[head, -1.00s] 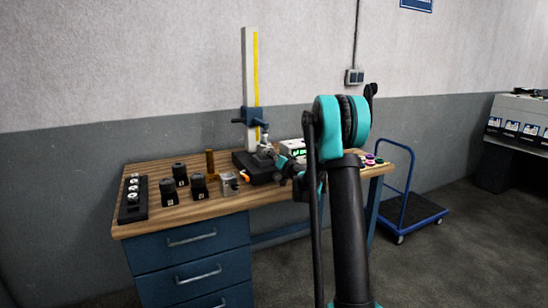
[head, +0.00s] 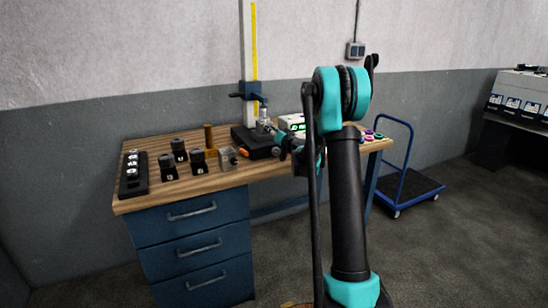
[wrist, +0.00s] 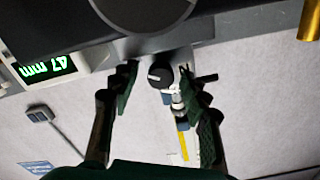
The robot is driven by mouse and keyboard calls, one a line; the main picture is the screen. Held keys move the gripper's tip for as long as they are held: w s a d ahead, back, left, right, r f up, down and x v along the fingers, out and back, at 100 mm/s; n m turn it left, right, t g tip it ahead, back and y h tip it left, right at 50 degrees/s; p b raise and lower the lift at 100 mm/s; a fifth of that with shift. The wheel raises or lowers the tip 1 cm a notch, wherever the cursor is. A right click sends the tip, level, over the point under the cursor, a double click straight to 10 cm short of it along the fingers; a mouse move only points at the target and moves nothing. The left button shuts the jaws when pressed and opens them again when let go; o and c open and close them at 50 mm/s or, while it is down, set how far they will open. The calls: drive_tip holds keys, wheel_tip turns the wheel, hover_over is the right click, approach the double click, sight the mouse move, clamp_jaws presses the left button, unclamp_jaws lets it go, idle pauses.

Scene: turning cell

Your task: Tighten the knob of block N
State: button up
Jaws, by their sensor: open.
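Several dark blocks with black knobs on top (head: 198,160) stand on the workbench (head: 230,181) in the head view. Their white front letters are too small to read surely, so I cannot tell which is block N. My gripper (wrist: 158,72) is open, its two dark fingers spread apart in the wrist view. A black round knob with a white line (wrist: 160,76) shows between the fingertips; contact cannot be told. In the head view my gripper (head: 284,146) is beside the height gauge's base, partly hidden by my arm.
The height gauge (head: 247,45) stands at the back of the bench. A display reading 47 mm (wrist: 44,72) shows upside down in the wrist view. A black rack with silver parts (head: 132,187), a grey metal block (head: 228,158) and a brass post (head: 209,136) share the bench. A blue trolley (head: 412,187) stands right.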

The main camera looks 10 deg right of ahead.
drive_tip(key=n, duration=0.4)
drive_tip(key=shift+a+n, duration=0.1)
drive_tip(key=shift+n, duration=0.3)
drive_tip(key=v, duration=1.8)
drive_tip(key=s+a+f+g, duration=0.3)
drive_tip(key=s+a, duration=0.1)
drive_tip(key=s, duration=0.2)
drive_tip(key=s+a+f+n+g+y, duration=0.1)
drive_tip(key=s+a+f+g, duration=0.1)
drive_tip(key=s, duration=0.5)
drive_tip(key=a+g, duration=0.1)
drive_tip(key=a, duration=0.1)
drive_tip(key=shift+s+a+f, duration=0.3)
drive_tip(key=shift+f, duration=0.1)
